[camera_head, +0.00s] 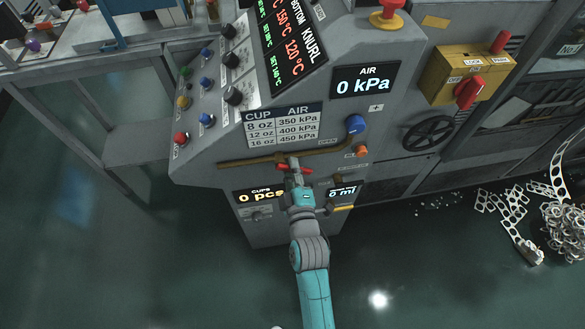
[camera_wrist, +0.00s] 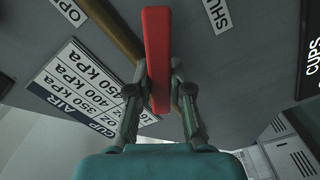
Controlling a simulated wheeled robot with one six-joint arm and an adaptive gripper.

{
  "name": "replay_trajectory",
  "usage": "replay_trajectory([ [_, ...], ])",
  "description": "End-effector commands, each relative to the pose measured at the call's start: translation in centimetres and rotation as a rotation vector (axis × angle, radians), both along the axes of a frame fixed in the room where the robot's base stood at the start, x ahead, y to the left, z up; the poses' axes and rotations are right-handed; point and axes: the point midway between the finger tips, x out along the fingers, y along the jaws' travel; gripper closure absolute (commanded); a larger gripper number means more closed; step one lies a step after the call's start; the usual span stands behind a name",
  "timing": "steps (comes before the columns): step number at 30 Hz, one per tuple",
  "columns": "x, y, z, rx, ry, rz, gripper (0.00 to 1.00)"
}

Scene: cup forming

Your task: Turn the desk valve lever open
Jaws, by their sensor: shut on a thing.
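The desk valve lever (camera_wrist: 157,45) is a red bar on the brown pipe. In the wrist view it stands nearly upright between my fingers. In the head view the red lever (camera_head: 307,171) shows small, partly hidden by my gripper (camera_head: 293,167). My gripper, also in the wrist view (camera_wrist: 159,82), is shut on the lever, a finger on each side. The brown pipe (camera_head: 242,162) runs along the panel behind it. In the wrist view a label starting "OP" (camera_wrist: 69,10) lies upper left and one starting "SHU" (camera_wrist: 220,13) lies upper right, both cut off.
The grey console (camera_head: 205,160) carries several knobs and buttons at left. The air display (camera_head: 365,80) reads 0 kPa. A blue knob (camera_head: 356,124) and orange knob (camera_head: 362,151) sit right of the lever. Metal scrap (camera_head: 565,230) lies at far right. The floor in front is mostly clear.

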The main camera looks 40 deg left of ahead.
Motion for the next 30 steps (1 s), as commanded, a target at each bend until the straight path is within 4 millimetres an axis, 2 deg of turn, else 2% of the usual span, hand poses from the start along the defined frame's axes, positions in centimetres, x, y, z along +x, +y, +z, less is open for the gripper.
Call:
replay_trajectory([
  [15, -0.2, 0.2, 1.2, -0.27, -0.317, 0.001, 1.0],
  [30, -0.3, 0.3, 1.6, -0.359, -0.42, 0.001, 1.0],
])
